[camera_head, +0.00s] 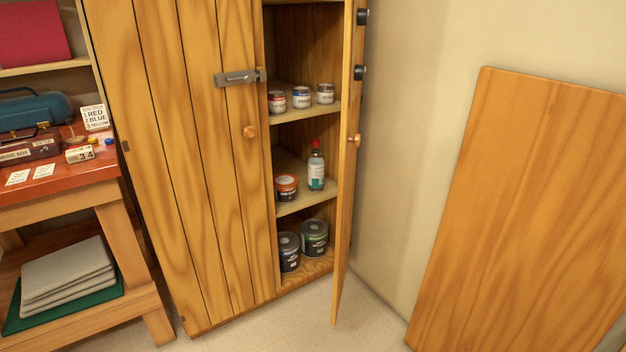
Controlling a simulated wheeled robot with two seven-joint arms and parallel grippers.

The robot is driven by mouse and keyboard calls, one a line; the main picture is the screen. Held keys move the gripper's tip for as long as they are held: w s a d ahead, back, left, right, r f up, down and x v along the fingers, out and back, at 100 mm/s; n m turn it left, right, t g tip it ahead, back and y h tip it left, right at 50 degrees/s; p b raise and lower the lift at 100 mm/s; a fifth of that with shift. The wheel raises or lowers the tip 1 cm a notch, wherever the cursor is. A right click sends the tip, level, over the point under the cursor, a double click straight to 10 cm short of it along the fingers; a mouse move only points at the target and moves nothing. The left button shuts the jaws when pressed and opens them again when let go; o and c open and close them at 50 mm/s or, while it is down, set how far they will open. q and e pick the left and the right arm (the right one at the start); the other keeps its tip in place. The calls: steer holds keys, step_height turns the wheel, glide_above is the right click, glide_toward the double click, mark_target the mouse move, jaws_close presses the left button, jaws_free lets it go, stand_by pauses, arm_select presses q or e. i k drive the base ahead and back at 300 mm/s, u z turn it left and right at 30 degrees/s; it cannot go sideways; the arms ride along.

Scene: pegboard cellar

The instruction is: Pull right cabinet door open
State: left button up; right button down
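The right cabinet door (346,170) stands wide open, swung out toward me and seen almost edge-on. Its round wooden knob (356,140) sticks out to the right, and dark metal fittings (360,73) show higher on it. The left cabinet door (190,150) is closed, with a round knob (250,132) and a grey metal latch (238,77) reaching to its right edge. Cabinet shelves (312,111) are exposed between the doors. Neither of my grippers is in view.
Small jars (301,97), a red-capped bottle (316,168), an orange-lidded jar (286,187) and dark cans (314,237) stand inside. A workbench (60,197) is at left. A large wooden panel (530,210) leans at right. Floor before the open door is clear.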

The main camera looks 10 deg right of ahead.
mark_target(353, 42)
steer(key=u, duration=0.55)
steer(key=i, duration=1.3)
steer(key=z, duration=0.6)
